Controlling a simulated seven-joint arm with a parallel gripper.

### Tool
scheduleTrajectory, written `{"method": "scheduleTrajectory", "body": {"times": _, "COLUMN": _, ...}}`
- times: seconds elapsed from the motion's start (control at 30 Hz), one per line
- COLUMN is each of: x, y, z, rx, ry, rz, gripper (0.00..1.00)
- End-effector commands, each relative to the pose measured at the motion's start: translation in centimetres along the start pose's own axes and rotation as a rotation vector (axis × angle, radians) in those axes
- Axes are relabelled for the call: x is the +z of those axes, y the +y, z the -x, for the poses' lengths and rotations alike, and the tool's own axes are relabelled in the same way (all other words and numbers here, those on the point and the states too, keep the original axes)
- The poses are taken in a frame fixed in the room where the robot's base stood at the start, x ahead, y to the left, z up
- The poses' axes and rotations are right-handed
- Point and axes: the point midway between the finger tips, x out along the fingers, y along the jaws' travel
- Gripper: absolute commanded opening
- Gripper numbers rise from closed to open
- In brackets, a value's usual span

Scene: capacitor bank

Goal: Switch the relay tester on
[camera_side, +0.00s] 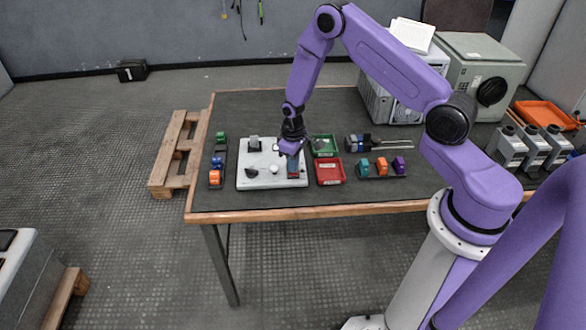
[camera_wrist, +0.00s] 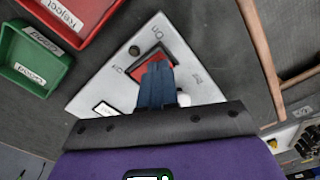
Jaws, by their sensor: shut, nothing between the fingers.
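The relay tester appears to be the white panel (camera_side: 262,180) on the table's left part, with dark and white knobs on top. In the wrist view its white face (camera_wrist: 125,85) carries a red switch (camera_wrist: 146,58) in a dark frame, with small marks beside it. My gripper (camera_side: 293,174) is over the panel's right part, pointing down. In the wrist view its blue fingers (camera_wrist: 156,70) are shut together, empty, with their tips over the red switch. They hide part of it. I cannot tell whether they touch it or which way it is tilted.
A red tray (camera_side: 330,172) labelled Reject and a green tray (camera_side: 324,146) stand close right of the panel. Coloured parts (camera_side: 382,167) lie further right, and more (camera_side: 216,178) on the left. A grey cabinet (camera_side: 480,70) stands at the back right. The table's back left is clear.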

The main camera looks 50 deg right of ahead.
Motion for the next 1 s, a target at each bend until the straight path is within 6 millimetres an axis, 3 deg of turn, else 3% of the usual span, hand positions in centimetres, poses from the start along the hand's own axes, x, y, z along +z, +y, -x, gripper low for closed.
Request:
{"method": "scheduleTrajectory", "body": {"times": 0.77, "x": -0.02, "y": 0.01, "z": -1.02, "rx": 0.000, "ry": 0.001, "rz": 0.000, "gripper": 0.00}}
{"method": "scheduleTrajectory", "body": {"times": 1.0, "x": -0.08, "y": 0.01, "z": -0.15, "rx": 0.001, "ry": 0.003, "rz": 0.000, "gripper": 0.00}}
